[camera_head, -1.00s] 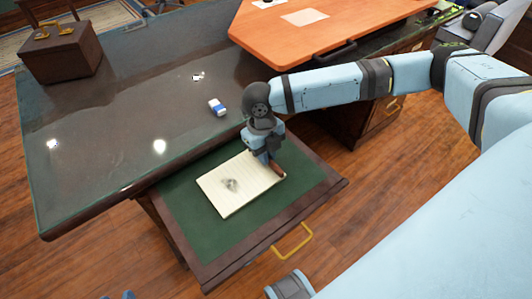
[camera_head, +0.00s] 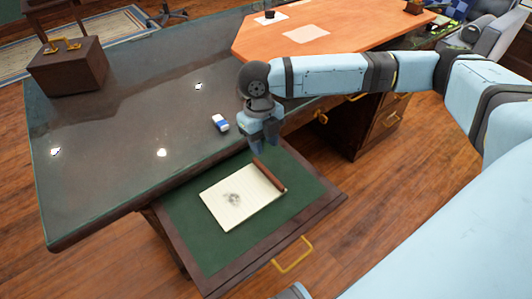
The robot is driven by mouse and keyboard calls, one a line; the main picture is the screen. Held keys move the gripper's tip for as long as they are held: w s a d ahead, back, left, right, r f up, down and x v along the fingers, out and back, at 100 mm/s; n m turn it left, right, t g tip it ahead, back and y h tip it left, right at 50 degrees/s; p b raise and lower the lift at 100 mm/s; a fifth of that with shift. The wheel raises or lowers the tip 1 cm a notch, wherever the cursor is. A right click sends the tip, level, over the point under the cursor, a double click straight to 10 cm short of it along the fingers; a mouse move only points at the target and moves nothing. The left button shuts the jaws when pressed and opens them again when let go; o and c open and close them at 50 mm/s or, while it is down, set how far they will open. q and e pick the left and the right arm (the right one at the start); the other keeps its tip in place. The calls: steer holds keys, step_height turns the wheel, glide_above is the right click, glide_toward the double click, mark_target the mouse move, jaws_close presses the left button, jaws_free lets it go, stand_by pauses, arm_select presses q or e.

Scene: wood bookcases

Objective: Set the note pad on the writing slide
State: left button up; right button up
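The note pad (camera_head: 238,200) is cream and lined, with a dark smudge on its page and a reddish-brown bound edge at its right. It lies flat on the green surface of the pulled-out writing slide (camera_head: 199,244), with green showing around it. My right gripper (camera_head: 266,148) is above and behind the pad's bound edge, apart from it, with its fingers pointing down. The fingers look parted and hold nothing. My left gripper cannot be made out.
The large dark desk (camera_head: 120,120) stands behind the slide. On it are a blue-and-white eraser (camera_head: 220,123) and a brown box (camera_head: 68,66) with a brass handle. An orange top (camera_head: 330,30) lies behind. A brass pull (camera_head: 293,254) is on the slide's front.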

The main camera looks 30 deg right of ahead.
steer(key=r, duration=0.2)
steer(key=shift+w+r, duration=0.2)
steer(key=shift+r, duration=0.1)
